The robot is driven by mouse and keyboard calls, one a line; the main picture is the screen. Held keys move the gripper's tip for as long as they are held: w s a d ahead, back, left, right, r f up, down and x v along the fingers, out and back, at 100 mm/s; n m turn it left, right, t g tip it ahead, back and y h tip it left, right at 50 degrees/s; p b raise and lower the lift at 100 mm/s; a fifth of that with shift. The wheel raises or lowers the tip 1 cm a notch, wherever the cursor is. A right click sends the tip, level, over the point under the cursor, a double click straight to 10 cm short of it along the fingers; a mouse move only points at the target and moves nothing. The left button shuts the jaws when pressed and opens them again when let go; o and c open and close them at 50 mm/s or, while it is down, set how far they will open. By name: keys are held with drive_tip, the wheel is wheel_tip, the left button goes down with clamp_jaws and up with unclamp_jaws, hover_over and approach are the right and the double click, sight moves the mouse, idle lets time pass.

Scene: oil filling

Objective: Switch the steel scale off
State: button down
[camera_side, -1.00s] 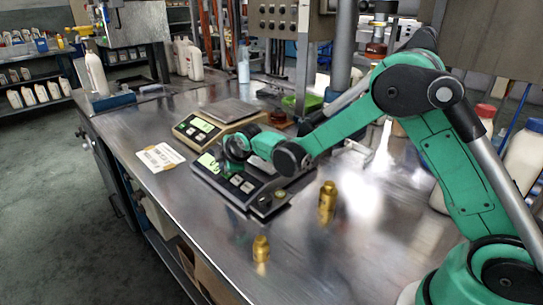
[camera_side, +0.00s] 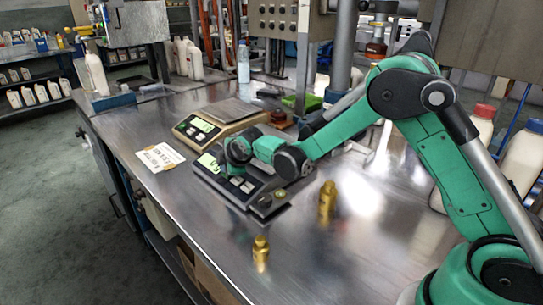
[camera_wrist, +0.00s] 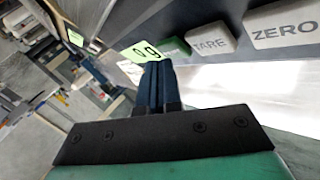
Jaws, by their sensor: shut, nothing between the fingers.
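The steel scale (camera_side: 225,191) is the nearer, dark-bodied one on the steel bench. Its display (camera_side: 207,162) is lit green, and in the wrist view the display (camera_wrist: 141,52) reads "0 g". Beside the display in the wrist view are a green button (camera_wrist: 176,47), a TARE button (camera_wrist: 212,40) and a ZERO button (camera_wrist: 284,22). My gripper (camera_wrist: 155,66) is shut and empty, its fingertips close to the display's edge and the green button. I cannot tell whether they touch. In the side view my gripper (camera_side: 228,165) is over the scale's front panel and hides part of it.
A second, beige scale (camera_side: 215,138) with a lit display stands just behind. Two brass pieces, one nearer (camera_side: 261,252) and one farther (camera_side: 327,203), stand to the right of the steel scale. A printed card (camera_side: 160,157) lies to the left. The bench front is mostly clear.

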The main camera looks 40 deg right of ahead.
drive_tip(key=shift+d+f, duration=0.15)
drive_tip(key=shift+f, duration=0.2)
idle(0.4)
idle(0.3)
drive_tip(key=shift+a+r, duration=0.3)
drive_tip(key=shift+r, duration=0.5)
drive_tip(key=shift+a+r, duration=0.3)
drive_tip(key=shift+r, duration=0.5)
drive_tip(key=shift+a+r, duration=0.25)
drive_tip(key=shift+r, duration=0.5)
drive_tip(key=shift+a+r, duration=0.3)
drive_tip(key=shift+r, duration=0.5)
